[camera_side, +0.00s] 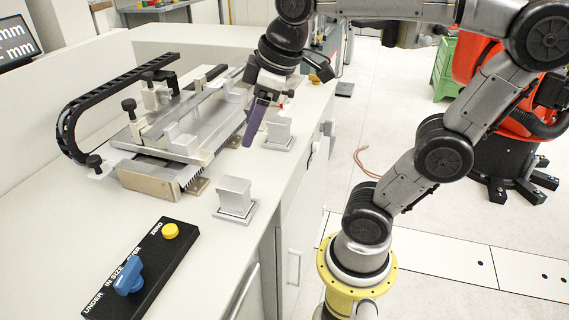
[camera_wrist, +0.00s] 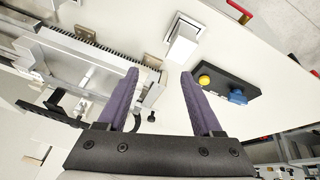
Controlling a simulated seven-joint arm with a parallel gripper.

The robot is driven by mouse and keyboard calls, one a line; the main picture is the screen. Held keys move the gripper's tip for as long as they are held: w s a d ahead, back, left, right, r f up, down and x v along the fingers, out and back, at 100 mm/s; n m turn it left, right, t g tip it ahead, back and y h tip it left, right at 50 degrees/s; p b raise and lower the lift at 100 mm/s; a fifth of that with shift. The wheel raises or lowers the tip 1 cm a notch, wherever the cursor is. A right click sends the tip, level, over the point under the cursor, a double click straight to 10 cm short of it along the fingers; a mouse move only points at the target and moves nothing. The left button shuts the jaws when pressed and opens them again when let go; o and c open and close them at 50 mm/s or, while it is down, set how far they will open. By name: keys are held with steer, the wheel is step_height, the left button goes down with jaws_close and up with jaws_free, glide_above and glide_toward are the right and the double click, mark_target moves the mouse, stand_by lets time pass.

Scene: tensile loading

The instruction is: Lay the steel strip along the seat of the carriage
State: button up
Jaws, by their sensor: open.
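The carriage (camera_side: 203,141) is a silvery metal assembly with clamps and black knobs on the bench, at the left of the side view. It also shows at the left of the wrist view (camera_wrist: 95,58). A long, narrow, steel-coloured bar (camera_side: 186,106) runs lengthwise along its top. I cannot tell whether this is the steel strip or part of the carriage, nor whether it lies in the seat. My gripper (camera_side: 254,124) points down just right of the carriage, above the bench. In the wrist view its purple fingers (camera_wrist: 159,74) are apart, with nothing between them.
Two metal blocks on square plates stand on the bench, one nearer (camera_side: 235,198) and one beside my gripper (camera_side: 278,132). A black control box (camera_side: 146,268) with a blue knob and yellow button lies in front. A black cable chain (camera_side: 100,97) arches behind the carriage.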

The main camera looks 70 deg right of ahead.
steer(key=s+a+f+m+t, duration=0.1)
steer(key=s+f+m, duration=0.2)
steer(key=s+f, duration=0.3)
steer(key=shift+s+a+f+m, duration=0.3)
steer(key=shift+a+f, duration=0.05)
steer(key=shift+f, duration=0.15)
stand_by(0.6)
